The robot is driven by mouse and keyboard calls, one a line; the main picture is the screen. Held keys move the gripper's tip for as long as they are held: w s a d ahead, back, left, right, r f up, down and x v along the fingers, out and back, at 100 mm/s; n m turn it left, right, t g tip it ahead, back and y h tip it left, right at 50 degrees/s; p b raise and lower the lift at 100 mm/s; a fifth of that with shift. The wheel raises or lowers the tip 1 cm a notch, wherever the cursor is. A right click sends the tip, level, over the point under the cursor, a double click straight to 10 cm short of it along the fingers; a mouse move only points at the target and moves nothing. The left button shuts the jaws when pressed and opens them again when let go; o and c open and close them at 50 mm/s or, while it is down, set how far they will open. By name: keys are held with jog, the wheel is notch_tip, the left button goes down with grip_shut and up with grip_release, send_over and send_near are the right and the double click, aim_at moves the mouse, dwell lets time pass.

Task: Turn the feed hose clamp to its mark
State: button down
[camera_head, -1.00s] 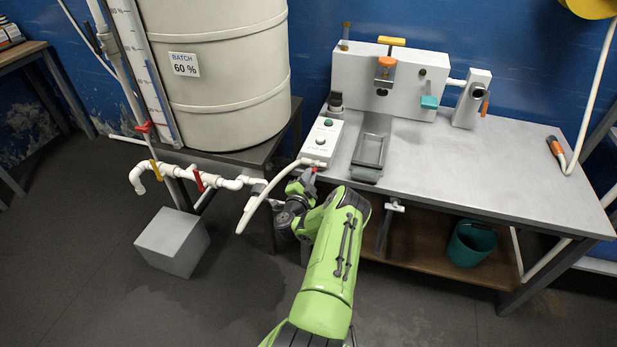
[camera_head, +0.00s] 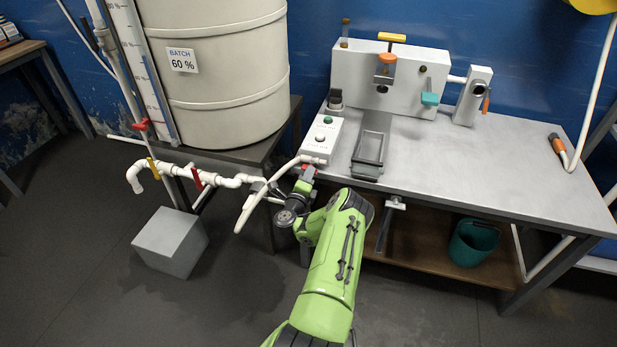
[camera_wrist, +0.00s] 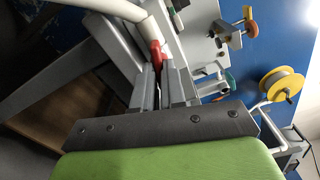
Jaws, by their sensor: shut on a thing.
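The feed hose (camera_head: 262,192) is white and curves from the front left corner of the bench down to a free-looking end. A red piece, which looks like the hose clamp (camera_wrist: 156,54), sits against the white hose in the wrist view. My gripper (camera_wrist: 157,74) is shut on this red clamp, with its grey fingers on either side. In the head view my gripper (camera_head: 306,178) is at the bench's front left corner, just below the hose. The clamp's mark cannot be made out; the fingers hide part of the clamp.
A white control box (camera_head: 321,139) with a green button stands close behind my gripper. A large tank (camera_head: 225,95) and white piping with red and yellow valves (camera_head: 195,177) are at the left. A grey block (camera_head: 170,242) stands on the floor. A teal bucket (camera_head: 472,243) is under the bench.

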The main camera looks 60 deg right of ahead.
jog(key=shift+f+m+b, duration=0.15)
jog(key=shift+m+b, duration=0.4)
jog(key=shift+m, duration=1.4)
jog(key=shift+f+m+b, duration=0.15)
jog(key=shift+m+b, duration=0.4)
jog(key=shift+m, duration=1.4)
jog(key=c, duration=1.2)
grip_release()
jog(key=shift+r, duration=0.1)
jog(key=shift+a, duration=0.1)
